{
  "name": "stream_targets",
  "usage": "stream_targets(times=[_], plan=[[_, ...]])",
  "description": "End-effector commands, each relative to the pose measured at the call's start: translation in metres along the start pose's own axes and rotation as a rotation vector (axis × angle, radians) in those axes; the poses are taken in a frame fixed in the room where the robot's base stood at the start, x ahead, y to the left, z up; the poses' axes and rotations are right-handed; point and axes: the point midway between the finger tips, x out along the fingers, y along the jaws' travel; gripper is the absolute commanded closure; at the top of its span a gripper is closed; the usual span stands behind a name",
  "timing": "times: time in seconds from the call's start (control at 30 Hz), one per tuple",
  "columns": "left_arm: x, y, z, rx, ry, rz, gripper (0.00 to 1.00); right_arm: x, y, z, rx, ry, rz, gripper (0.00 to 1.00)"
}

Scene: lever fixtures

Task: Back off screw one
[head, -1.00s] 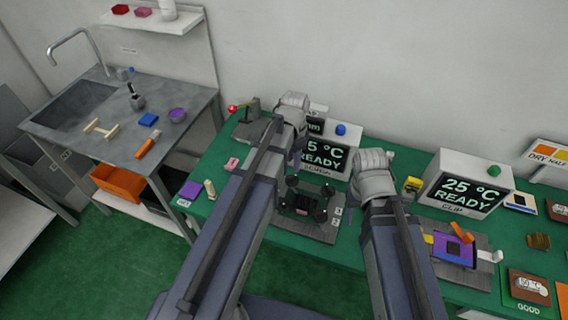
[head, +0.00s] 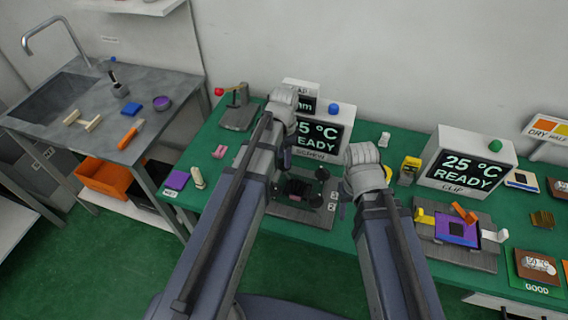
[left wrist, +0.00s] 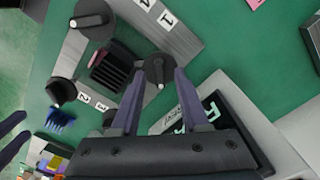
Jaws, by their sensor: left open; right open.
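The dark screw fixture (head: 294,212) sits on a grey plate on the green bench, below a screen reading READY. In the left wrist view it has round black knobs, one upper left (left wrist: 92,14), one lower left (left wrist: 62,92), and number labels (left wrist: 168,18) on the plate. My left gripper (left wrist: 160,75) is open, with its fingertips on either side of one knob (left wrist: 158,70), the one nearest label 1. I cannot tell whether they touch it. In the head view my left gripper (head: 287,158) is over the fixture. My right gripper (head: 343,208) is open and empty, right of the fixture.
A clip fixture (head: 458,238) and its screen (head: 465,168) stand to the right. A lever stand (head: 238,110) is at the bench's back left. A sink table (head: 100,115) is further left.

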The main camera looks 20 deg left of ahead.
Motion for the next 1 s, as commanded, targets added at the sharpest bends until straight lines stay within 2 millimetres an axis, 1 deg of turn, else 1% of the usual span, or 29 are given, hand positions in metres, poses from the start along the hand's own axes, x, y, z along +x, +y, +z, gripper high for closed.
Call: stream_targets(times=[0.03,0.07,0.37,0.77,1.0], plan=[[0.0066,0.0000,0.0000,0.000,0.000,0.000,0.55,0.0066,-0.0006,-0.0004,0.000,0.000,0.000,0.50],[0.0073,0.0000,0.0000,0.000,0.000,0.000,0.55,0.0073,-0.0007,-0.0004,0.000,0.000,0.000,0.50],[0.0066,0.0000,0.0000,0.000,0.000,0.000,0.55,0.0065,-0.0006,-0.0004,0.000,0.000,0.000,0.50],[0.0066,0.0000,0.0000,0.000,0.000,0.000,1.00,0.0066,-0.0006,-0.0004,0.000,0.000,0.000,0.50],[0.0067,0.0000,0.0000,0.000,0.000,0.000,1.00,0.0066,-0.0006,-0.0004,0.000,0.000,0.000,0.50]])
